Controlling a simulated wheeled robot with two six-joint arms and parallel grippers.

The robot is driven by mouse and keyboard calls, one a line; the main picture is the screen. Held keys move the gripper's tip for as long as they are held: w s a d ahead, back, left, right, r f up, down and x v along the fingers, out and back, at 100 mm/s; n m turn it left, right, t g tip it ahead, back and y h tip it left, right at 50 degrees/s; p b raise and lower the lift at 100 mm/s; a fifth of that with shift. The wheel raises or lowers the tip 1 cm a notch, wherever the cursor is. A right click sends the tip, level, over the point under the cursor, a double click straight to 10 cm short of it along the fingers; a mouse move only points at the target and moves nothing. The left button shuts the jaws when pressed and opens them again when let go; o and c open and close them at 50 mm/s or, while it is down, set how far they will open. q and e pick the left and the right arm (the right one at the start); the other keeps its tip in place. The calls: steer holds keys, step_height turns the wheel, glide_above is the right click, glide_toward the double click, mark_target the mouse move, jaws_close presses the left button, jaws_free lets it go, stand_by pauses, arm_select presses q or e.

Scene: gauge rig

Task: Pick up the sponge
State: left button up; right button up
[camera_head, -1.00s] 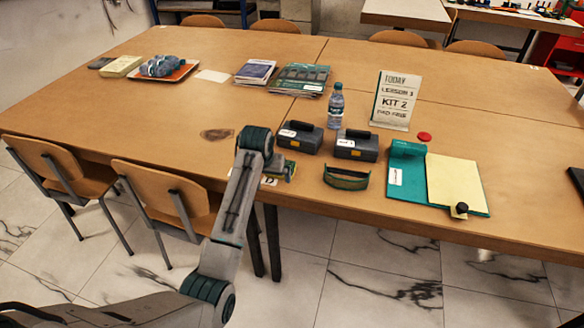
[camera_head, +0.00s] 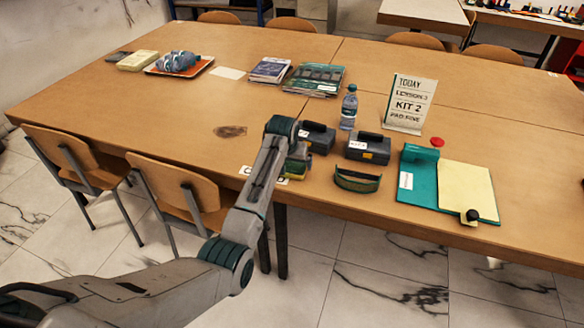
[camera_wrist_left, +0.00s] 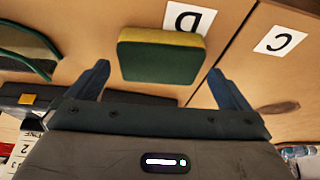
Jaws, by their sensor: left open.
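The sponge (camera_wrist_left: 160,58), a block with a dark green face and a yellow side, lies on the table beside the card marked D (camera_wrist_left: 183,20). In the head view the sponge (camera_head: 296,170) shows only partly, behind my left wrist. My left gripper (camera_wrist_left: 158,72) is open above the table near the sponge. In the wrist view the sponge appears between its two fingertips, with a gap on each side. It is not gripped, and the height gap is hard to tell. My right gripper is not in view.
Close by are two dark cases (camera_head: 368,148) and a green-rimmed curved object (camera_head: 357,180). A bottle (camera_head: 348,107) and a sign (camera_head: 408,104) stand behind. A teal folder (camera_head: 420,180) lies to the right. The table (camera_head: 190,110) is mostly clear on the left.

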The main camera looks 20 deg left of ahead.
arm_select(q)
steer(key=shift+x, duration=1.35)
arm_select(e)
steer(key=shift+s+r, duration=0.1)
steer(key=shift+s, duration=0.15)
arm_select(q)
steer(key=shift+c, duration=0.4)
steer(key=c, duration=0.7)
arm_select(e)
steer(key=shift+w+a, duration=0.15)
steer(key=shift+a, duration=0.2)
arm_select(q)
steer(key=shift+r, duration=0.1)
